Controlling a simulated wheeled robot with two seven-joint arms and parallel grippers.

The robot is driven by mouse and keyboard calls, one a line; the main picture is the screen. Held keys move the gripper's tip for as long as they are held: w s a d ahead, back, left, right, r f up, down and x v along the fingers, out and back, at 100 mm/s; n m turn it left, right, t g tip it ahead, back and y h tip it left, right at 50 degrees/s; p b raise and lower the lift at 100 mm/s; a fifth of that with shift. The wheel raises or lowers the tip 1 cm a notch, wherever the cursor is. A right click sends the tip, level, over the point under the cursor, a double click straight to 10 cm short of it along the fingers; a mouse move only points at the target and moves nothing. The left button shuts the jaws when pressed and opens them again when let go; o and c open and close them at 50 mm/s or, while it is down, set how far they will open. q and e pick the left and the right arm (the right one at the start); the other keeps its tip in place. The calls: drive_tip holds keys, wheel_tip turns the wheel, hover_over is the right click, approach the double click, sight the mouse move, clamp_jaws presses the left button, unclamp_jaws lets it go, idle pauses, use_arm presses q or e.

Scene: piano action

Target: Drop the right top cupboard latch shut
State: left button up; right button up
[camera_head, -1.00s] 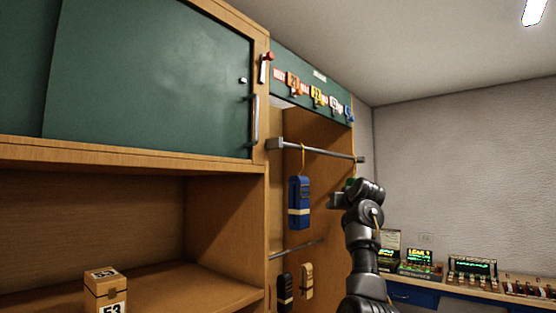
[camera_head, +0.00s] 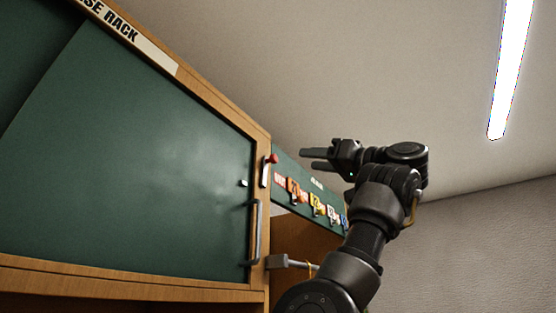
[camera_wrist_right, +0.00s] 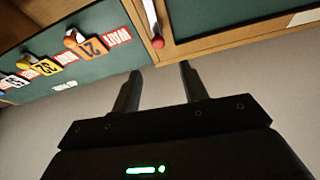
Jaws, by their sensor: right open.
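The right top cupboard latch (camera_head: 267,169) is a pale bar with a red knob at its upper end, on the wooden right post of the cupboard. It stands nearly upright. It also shows in the right wrist view (camera_wrist_right: 152,20), with its red knob beyond the fingertips. The green cupboard door (camera_head: 150,150) appears closed, with a grey handle (camera_head: 254,232) and a small white stud (camera_head: 243,183) near its right edge. My right gripper (camera_head: 302,159) is open and empty, raised to the right of the latch, its fingers pointing left. My left gripper is out of view.
Right of the post, a green board (camera_head: 310,190) carries several numbered coloured tags on hooks. A grey rail (camera_head: 290,263) sticks out below it. The ceiling with a strip light (camera_head: 511,70) is above. There is free room around my right gripper.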

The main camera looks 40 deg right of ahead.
drive_tip(key=p, duration=0.3)
approach(276, 158)
drive_tip(key=w+r, duration=0.2)
drive_tip(key=p+x, duration=0.2)
drive_tip(key=x, duration=0.1)
drive_tip(key=p+x, duration=0.1)
drive_tip(key=shift+w+a+f, duration=0.2)
drive_tip(key=shift+a+f, duration=0.1)
drive_tip(key=shift+w+a+r, duration=0.1)
drive_tip(key=shift+w+r, duration=0.05)
drive_tip(key=shift+w, duration=0.2)
drive_tip(key=shift+w+p, duration=0.15)
drive_tip(key=shift+p, duration=0.25)
drive_tip(key=shift+w+a, duration=0.1)
drive_tip(key=shift+w, duration=0.05)
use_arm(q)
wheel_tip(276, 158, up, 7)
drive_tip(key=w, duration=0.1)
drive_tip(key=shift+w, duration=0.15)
use_arm(e)
clamp_jaws()
